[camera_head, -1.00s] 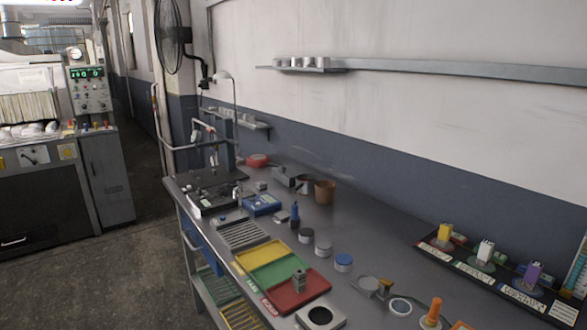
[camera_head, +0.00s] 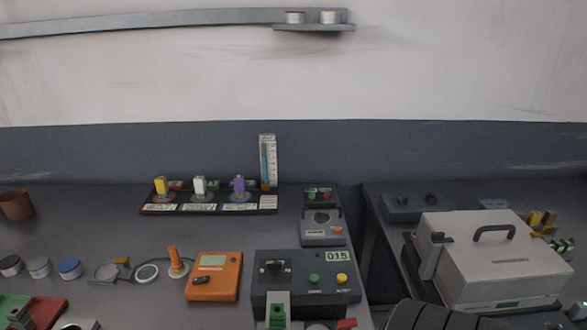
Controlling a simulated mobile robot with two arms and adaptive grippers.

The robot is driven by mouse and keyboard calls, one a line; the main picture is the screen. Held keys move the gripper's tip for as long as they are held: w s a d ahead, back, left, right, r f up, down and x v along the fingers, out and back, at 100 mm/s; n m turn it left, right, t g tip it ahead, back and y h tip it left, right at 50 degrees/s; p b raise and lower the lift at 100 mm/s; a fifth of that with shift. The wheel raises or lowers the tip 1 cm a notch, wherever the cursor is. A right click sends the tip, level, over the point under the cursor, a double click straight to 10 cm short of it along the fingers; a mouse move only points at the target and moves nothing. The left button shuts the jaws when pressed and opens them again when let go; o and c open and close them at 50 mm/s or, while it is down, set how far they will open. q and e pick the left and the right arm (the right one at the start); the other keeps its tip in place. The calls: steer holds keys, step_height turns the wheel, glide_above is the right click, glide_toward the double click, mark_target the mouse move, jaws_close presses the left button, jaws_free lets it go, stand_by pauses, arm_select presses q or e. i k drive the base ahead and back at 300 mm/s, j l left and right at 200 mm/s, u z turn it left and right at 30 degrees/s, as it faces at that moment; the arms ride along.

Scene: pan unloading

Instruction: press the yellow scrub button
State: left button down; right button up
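A dark grey control box (camera_head: 300,270) with a "015" display stands at the front of the table, right of centre. On its face are a yellow button (camera_head: 341,279) at the right, a green button (camera_head: 314,280) beside it, and a black knob (camera_head: 273,268) at the left. The small labels under the buttons are too blurred to read. Nothing covers the yellow button. Neither of my grippers is in view.
An orange meter (camera_head: 214,276) stands left of the control box. A smaller grey box (camera_head: 324,228) is behind it. A large pale case (camera_head: 494,262) sits on the right-hand table. A dark ribbed shape (camera_head: 430,316) shows at the bottom edge.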

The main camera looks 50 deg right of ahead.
mark_target(342, 278)
steer(key=z, duration=1.7)
